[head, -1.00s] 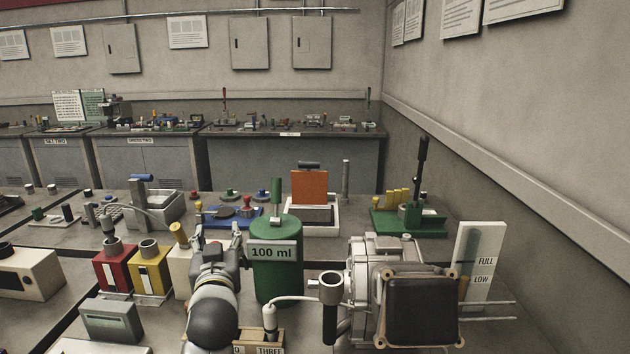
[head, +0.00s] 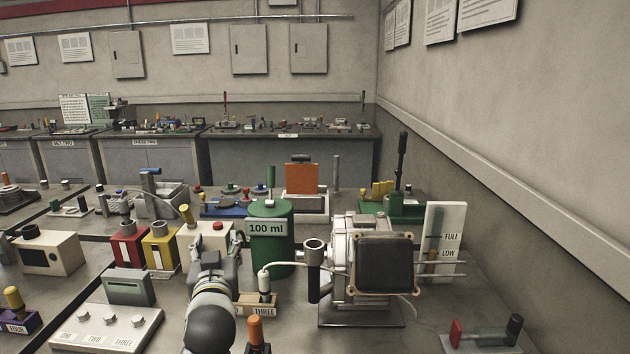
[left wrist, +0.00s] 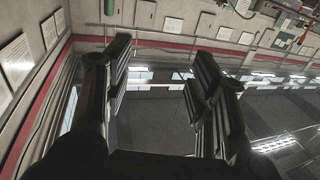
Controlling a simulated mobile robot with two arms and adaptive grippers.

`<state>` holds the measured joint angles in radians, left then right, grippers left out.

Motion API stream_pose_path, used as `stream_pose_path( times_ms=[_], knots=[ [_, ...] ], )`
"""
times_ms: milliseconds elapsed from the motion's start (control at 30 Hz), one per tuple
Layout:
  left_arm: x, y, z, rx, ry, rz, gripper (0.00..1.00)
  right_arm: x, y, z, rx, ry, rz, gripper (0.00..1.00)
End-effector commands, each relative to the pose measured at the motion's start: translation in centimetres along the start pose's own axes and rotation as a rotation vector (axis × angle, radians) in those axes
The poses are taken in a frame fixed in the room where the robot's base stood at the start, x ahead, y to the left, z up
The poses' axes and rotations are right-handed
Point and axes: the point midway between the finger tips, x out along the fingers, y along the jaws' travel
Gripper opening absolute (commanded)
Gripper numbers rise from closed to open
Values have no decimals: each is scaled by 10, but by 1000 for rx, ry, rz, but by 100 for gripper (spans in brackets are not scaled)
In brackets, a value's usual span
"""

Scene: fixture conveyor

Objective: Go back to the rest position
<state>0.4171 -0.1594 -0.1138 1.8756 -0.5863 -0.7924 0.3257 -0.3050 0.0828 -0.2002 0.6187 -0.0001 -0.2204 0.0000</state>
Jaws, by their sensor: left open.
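My left gripper (head: 214,248) is in the lower middle of the head view, at the end of my grey and black arm. It appears in front of the white box with a red button (head: 207,238) and left of the green 100 ml canister (head: 271,258). In the left wrist view its two black fingers (left wrist: 160,62) are spread apart. Nothing is between them; wall and ceiling lights show behind. My right gripper is in neither view.
A red can (head: 126,250) and a yellow can (head: 159,249) stand left of the gripper. A grey machine with a black panel (head: 384,264) stands right of the canister. A control box with several knobs (head: 107,330) and an orange-topped handle (head: 256,331) are near the front.

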Motion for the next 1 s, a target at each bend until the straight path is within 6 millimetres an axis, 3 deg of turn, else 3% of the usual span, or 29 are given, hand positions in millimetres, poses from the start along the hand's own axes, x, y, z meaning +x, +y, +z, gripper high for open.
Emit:
stream_pose_path(
  times_ms=[333, 533, 667, 800, 1000],
  knots=[
    [-34, -22, 82, 32, -192, 4, 51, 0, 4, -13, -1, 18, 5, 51],
    [-77, -40, 148, 64, -369, 22, 51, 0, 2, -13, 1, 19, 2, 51],
    [-130, -56, 206, 103, -547, 54, 51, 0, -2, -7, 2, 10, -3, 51],
    [-204, -72, 262, 155, -762, 114, 51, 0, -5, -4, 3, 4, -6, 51],
    [-294, -86, 303, 215, -995, 206, 51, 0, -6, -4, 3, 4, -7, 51]
  ],
)
